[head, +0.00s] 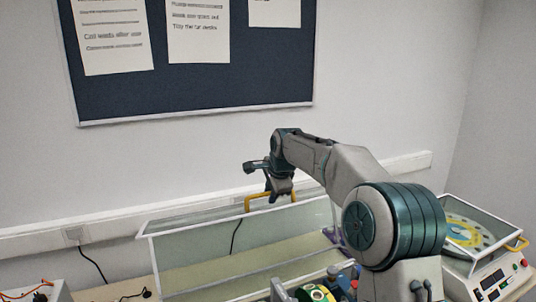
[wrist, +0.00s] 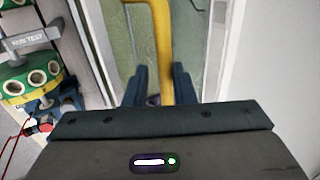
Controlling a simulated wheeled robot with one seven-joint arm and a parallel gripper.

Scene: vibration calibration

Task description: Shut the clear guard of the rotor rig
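The clear guard (head: 190,248) is a large see-through panel with a white frame, and it appears raised, tilted up behind the rotor rig. A yellow handle (head: 258,198) sits on its top edge. The rig's green and yellow rotor (head: 318,293) shows partly at the bottom of the head view, and a green ringed part (wrist: 32,85) shows at the left of the wrist view. My gripper (head: 280,195) is at the handle. In the wrist view, my gripper (wrist: 160,88) has its fingers apart on either side of the yellow handle (wrist: 161,40); the right finger looks closer to it.
A second device (head: 495,283) with a clear cover and its own yellow handle (head: 517,245) stands at the right. A white box with orange leads (head: 40,291) is at the lower left. A wall trunking and a notice board (head: 240,70) are behind.

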